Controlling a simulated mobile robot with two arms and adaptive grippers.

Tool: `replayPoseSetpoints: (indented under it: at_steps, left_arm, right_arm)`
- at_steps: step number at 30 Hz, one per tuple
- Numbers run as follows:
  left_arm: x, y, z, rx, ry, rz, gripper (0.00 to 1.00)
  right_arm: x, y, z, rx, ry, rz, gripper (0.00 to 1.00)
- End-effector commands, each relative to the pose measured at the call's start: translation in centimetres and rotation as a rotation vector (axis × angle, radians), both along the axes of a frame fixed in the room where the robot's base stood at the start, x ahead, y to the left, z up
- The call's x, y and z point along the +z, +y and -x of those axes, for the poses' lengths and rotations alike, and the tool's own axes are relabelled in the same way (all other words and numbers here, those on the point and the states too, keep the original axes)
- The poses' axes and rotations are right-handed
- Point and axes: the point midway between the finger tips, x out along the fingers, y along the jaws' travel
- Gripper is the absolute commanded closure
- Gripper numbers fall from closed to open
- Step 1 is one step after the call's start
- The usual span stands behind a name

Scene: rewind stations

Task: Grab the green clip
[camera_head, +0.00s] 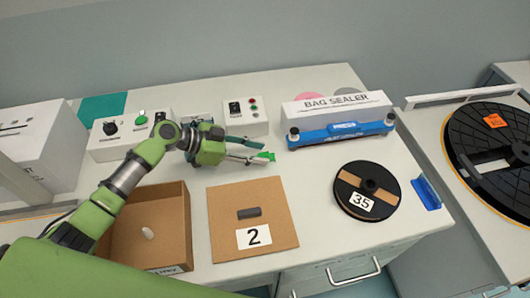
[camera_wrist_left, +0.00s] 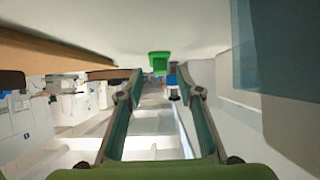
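The green clip (camera_head: 266,156) lies on the white worktop, just behind the cardboard square. My left gripper (camera_head: 252,150) reaches over the worktop from the left, and its fingertips are close to the clip. In the left wrist view the two fingers of this gripper (camera_wrist_left: 160,88) stand apart with nothing held between them. The clip (camera_wrist_left: 159,63) shows straight ahead, centred in the gap and a little past the fingertips. I cannot tell whether a finger touches it. My right gripper is not in view.
A cardboard square (camera_head: 222,214) marked 2 holds a dark cylinder (camera_head: 249,212). Left of it is an open cardboard box (camera_head: 183,239) with a small white object. A blue-and-white bag sealer (camera_head: 341,131) and a black reel (camera_head: 357,181) marked 35 stand right. Control boxes (camera_head: 247,128) line the back.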

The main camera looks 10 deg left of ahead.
Motion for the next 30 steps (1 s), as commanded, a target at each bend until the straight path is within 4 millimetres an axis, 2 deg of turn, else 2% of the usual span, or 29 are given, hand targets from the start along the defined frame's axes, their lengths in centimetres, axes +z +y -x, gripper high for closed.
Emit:
replayPoseSetpoints:
  at_steps: [4,11,14,25,30]
  left_arm:
    - [-0.69,-1.01,-0.4,0.0,0.001,-0.002,0.66]
    - [-0.85,-1.06,-0.43,0.0,0.001,-0.002,0.66]
    - [-0.84,-1.04,-0.42,0.0,0.001,-0.002,0.92]
    - [-0.77,-1.02,-0.44,0.001,0.0,-0.002,0.93]
    - [-0.02,-0.98,-0.49,0.0,-0.003,-0.002,0.93]
  right_arm:
    - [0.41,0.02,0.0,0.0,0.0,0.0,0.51]
    - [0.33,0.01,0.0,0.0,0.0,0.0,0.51]
    - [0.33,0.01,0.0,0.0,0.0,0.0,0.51]
    - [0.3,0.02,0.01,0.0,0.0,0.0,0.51]
    - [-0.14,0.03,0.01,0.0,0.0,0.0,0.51]
